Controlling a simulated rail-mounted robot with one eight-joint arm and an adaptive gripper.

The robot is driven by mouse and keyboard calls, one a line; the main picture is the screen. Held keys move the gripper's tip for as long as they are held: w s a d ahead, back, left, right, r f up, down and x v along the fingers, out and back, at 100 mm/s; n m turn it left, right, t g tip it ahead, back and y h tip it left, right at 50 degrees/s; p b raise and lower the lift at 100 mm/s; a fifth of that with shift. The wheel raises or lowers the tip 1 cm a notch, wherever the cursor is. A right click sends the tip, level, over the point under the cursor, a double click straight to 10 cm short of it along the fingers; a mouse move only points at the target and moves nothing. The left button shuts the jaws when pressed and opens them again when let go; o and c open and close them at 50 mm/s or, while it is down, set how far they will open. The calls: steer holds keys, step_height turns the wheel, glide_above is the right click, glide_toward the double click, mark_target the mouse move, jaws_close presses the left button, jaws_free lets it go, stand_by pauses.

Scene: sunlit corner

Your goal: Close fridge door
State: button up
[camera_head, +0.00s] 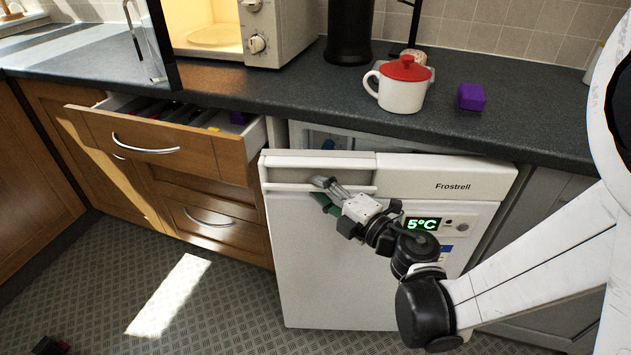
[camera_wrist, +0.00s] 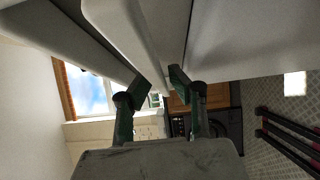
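The white fridge door (camera_head: 325,255), marked Frostrell, stands ajar. Its left edge sticks out in front of the counter, and a gap shows behind its top. A white bar handle (camera_head: 285,187) runs along its upper left. My gripper (camera_head: 320,190) is at this handle, near the middle of the bar. In the wrist view, the two dark fingertips (camera_wrist: 160,82) are apart, with a pale bar-like part (camera_wrist: 128,28) reaching down between them. I cannot tell whether they touch it. The door's hinge is hidden.
An open drawer (camera_head: 150,145) sticks out left of the fridge. A microwave (camera_head: 275,35) with its door open, a white mug with a red lid (camera_head: 402,92) and a purple block (camera_head: 471,97) stand on the dark counter (camera_head: 530,125).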

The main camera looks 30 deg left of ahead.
steer(key=shift+a, duration=0.15)
jaws_close()
